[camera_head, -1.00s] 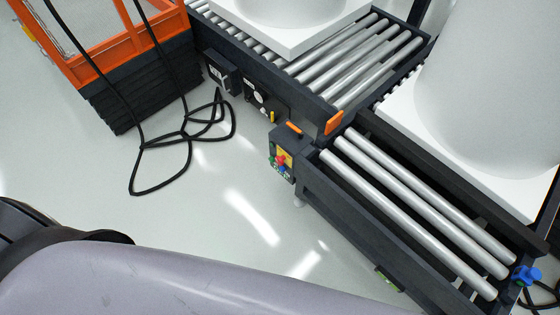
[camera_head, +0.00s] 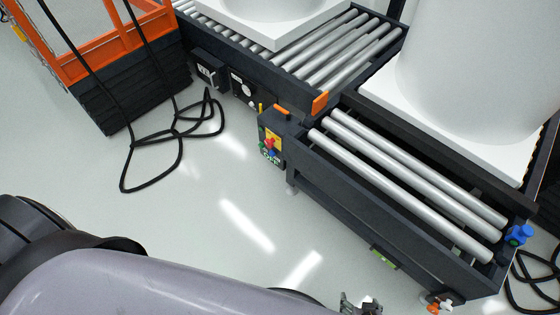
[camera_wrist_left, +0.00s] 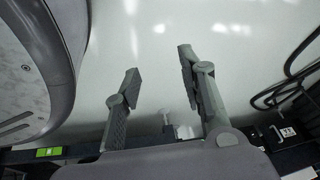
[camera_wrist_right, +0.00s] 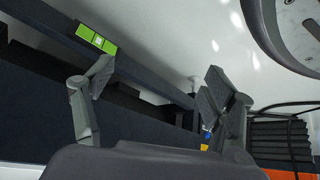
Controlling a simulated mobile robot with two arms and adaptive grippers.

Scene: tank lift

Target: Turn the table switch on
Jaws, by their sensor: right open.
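A dark control box (camera_head: 271,140) with a yellow panel and red, blue and green controls is on the near left corner of the roller table (camera_head: 345,195). I cannot tell which control is the table switch. My right gripper (camera_head: 362,304) is partly in the head view at the bottom edge, below and right of the box and apart from it. In the right wrist view its fingers (camera_wrist_right: 155,82) are spread and empty. Small blue and yellow parts show beside the right finger there. My left gripper (camera_wrist_left: 160,75) is open and empty over the floor, outside the head view.
Large white tanks (camera_head: 480,70) on pallets stand on the rollers. Black boxes (camera_head: 243,86) are on the side of the far conveyor. An orange-framed lift (camera_head: 100,60) and looped black cables (camera_head: 160,150) are at the left. A green label (camera_head: 383,256) is on the table's side. Open floor lies in front.

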